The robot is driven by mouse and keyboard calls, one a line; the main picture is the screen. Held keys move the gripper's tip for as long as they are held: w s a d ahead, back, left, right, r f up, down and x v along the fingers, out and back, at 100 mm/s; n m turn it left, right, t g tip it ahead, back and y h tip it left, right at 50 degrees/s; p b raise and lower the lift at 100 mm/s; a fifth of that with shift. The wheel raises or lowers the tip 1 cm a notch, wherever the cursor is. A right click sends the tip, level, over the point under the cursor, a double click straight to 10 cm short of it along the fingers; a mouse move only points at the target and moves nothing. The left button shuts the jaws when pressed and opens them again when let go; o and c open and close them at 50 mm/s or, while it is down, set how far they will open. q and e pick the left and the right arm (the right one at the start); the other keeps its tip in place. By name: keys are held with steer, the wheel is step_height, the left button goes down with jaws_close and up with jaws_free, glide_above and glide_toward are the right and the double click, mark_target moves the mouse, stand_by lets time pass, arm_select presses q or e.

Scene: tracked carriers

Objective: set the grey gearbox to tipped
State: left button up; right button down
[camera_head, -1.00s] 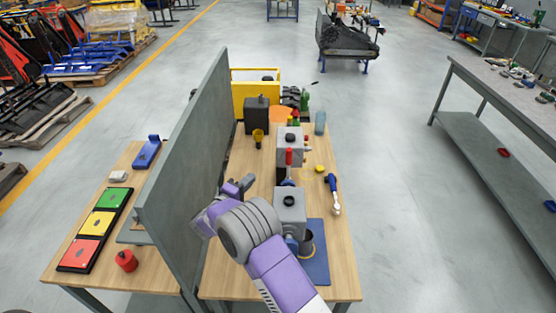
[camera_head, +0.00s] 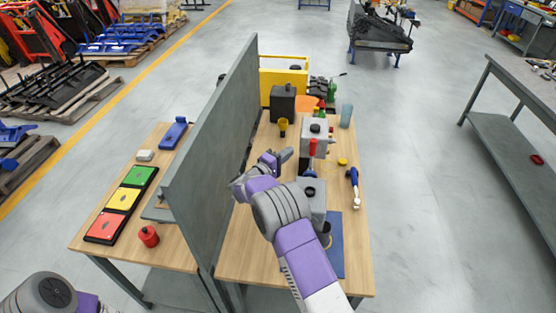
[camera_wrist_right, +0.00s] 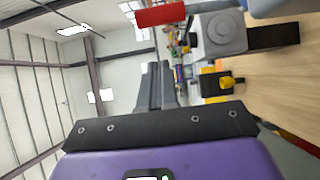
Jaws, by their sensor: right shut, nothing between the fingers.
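Two grey boxes with dark round knobs on top stand on the right-hand table. The farther grey box (camera_head: 321,134) has a red handle at its front. The nearer grey box (camera_head: 318,205) is partly hidden behind my right forearm. I cannot tell which is the gearbox; both look upright. My right gripper (camera_head: 280,158) is shut and empty, above the table, left of the farther box and apart from it. In the right wrist view a grey box (camera_wrist_right: 220,34) with a round cap lies to the upper right, near a red bar (camera_wrist_right: 160,15). My left gripper is out of view.
A tall grey partition (camera_head: 212,140) stands close left of my right gripper. A black box (camera_head: 283,103), yellow cup (camera_head: 283,126) and yellow frame (camera_head: 285,78) stand beyond. A blue-handled tool (camera_head: 353,182) lies right. A blue mat (camera_head: 336,258) lies in front.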

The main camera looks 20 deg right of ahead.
steer(key=d, duration=0.5)
steer(key=shift+s+d, duration=0.25)
steer(key=shift+d, duration=0.15)
steer(key=shift+p, duration=0.35)
steer(key=shift+s+d+r+m+p, duration=0.2)
steer(key=shift+d+m+p, duration=0.15)
steer(key=shift+m, duration=0.05)
